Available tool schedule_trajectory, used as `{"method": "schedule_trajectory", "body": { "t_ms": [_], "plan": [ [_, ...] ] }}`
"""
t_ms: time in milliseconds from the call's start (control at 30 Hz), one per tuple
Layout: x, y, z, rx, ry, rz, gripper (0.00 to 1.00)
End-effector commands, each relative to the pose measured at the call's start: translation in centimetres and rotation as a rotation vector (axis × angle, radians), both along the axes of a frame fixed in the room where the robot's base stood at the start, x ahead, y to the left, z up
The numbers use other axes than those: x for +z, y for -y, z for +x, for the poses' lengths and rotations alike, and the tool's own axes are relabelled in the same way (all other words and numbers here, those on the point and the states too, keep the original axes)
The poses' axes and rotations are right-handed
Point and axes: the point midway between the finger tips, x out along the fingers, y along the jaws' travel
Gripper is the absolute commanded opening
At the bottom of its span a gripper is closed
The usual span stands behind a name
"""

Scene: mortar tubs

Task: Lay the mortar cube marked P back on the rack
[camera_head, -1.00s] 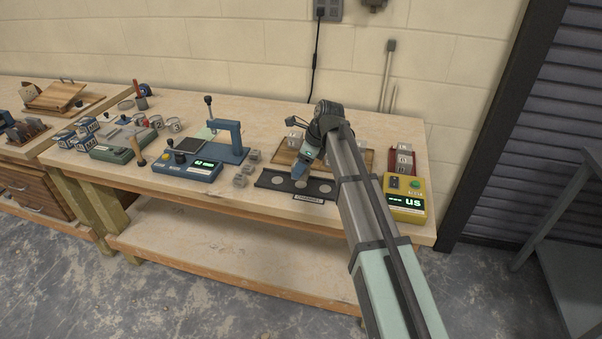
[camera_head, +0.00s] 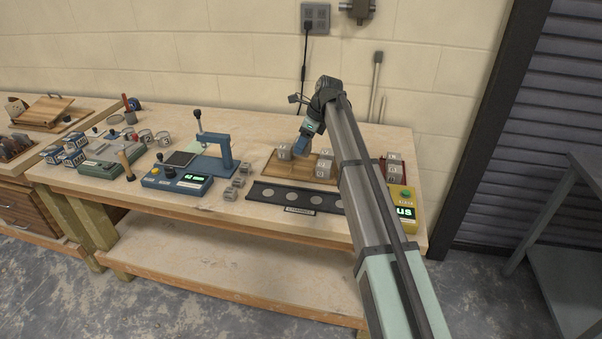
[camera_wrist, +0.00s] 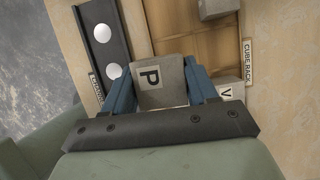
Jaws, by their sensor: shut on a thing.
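The cube marked P (camera_wrist: 162,83) is grey and sits between the blue fingers of my gripper (camera_wrist: 163,88) in the wrist view, its letter facing the camera. The gripper is shut on it, over the wooden cube rack (camera_wrist: 182,37). In the head view my gripper (camera_head: 301,150) is above the rack (camera_head: 270,170); the held cube is hard to make out there. One grey cube (camera_head: 284,152) stands on the rack left of the fingers, others (camera_head: 323,169) to the right. A cube marked V (camera_wrist: 229,92) is close beside the right finger. Whether P touches the rack cannot be told.
The black channel strip (camera_head: 262,190) with round pale discs lies in front of the rack. Several small cubes (camera_head: 238,182) and a blue press (camera_head: 178,180) are to the left. A yellow display unit (camera_head: 403,200) and a red holder (camera_head: 383,167) stand right. The rack's left part looks bare.

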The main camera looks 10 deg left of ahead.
Motion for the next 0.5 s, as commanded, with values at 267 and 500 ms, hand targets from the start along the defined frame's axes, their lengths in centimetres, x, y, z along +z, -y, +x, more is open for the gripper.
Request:
{"method": "schedule_trajectory", "body": {
  "t_ms": [267, 500],
  "plan": [
    [-0.6, -1.0, 2.3, 0.048, 0.021, 0.006, 0.17],
    [-4.3, -1.0, 2.2, 0.048, 0.021, 0.006, 0.17]
  ]
}}
